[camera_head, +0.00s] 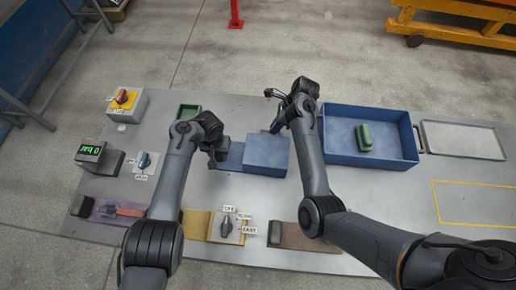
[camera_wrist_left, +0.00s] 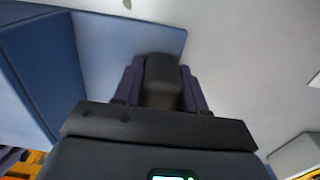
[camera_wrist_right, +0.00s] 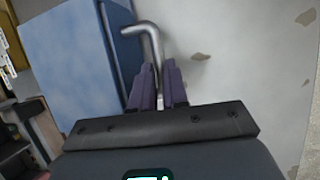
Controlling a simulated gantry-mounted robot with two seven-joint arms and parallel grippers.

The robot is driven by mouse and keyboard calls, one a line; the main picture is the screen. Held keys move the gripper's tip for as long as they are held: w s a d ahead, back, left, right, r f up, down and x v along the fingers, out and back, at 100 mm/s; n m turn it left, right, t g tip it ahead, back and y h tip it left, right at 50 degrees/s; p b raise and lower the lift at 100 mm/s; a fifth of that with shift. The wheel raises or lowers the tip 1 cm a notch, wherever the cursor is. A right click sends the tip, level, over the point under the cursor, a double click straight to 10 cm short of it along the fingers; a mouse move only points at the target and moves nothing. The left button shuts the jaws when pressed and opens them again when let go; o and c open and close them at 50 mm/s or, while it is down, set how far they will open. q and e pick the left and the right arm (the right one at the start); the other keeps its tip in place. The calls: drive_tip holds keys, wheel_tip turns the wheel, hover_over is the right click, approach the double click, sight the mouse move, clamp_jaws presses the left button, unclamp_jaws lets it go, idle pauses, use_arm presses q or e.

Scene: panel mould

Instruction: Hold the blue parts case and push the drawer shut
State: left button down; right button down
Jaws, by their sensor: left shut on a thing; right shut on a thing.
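The blue parts case (camera_head: 267,152) stands mid-table; it also shows in the left wrist view (camera_wrist_left: 38,70) and the right wrist view (camera_wrist_right: 85,55). Its drawer (camera_head: 233,158) sticks out to the left, partly open, and shows in the left wrist view (camera_wrist_left: 130,40). My left gripper (camera_head: 219,158) is at the drawer's outer end, shut on a dark grey handle (camera_wrist_left: 162,80). My right gripper (camera_head: 277,127) is at the case's far side, shut on a bent silver rod (camera_wrist_right: 155,45). The rod's bent end reaches toward the case; whether it is fixed to it I cannot tell.
A blue tray (camera_head: 340,151) holding a green block (camera_head: 363,138) stands right of my right arm. A pale flat tray (camera_head: 461,140) lies beyond it. A green container (camera_head: 188,109), switch boxes (camera_head: 125,104) and a display (camera_head: 96,155) are at the left. The yellow-outlined area (camera_head: 480,203) is clear.

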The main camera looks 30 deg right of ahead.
drive_tip(key=shift+a, duration=0.15)
drive_tip(key=c, duration=1.1)
unclamp_jaws()
drive_tip(key=shift+v, duration=3.75)
use_arm(q)
drive_tip(key=c, duration=0.6)
unclamp_jaws()
drive_tip(key=shift+o, duration=0.2)
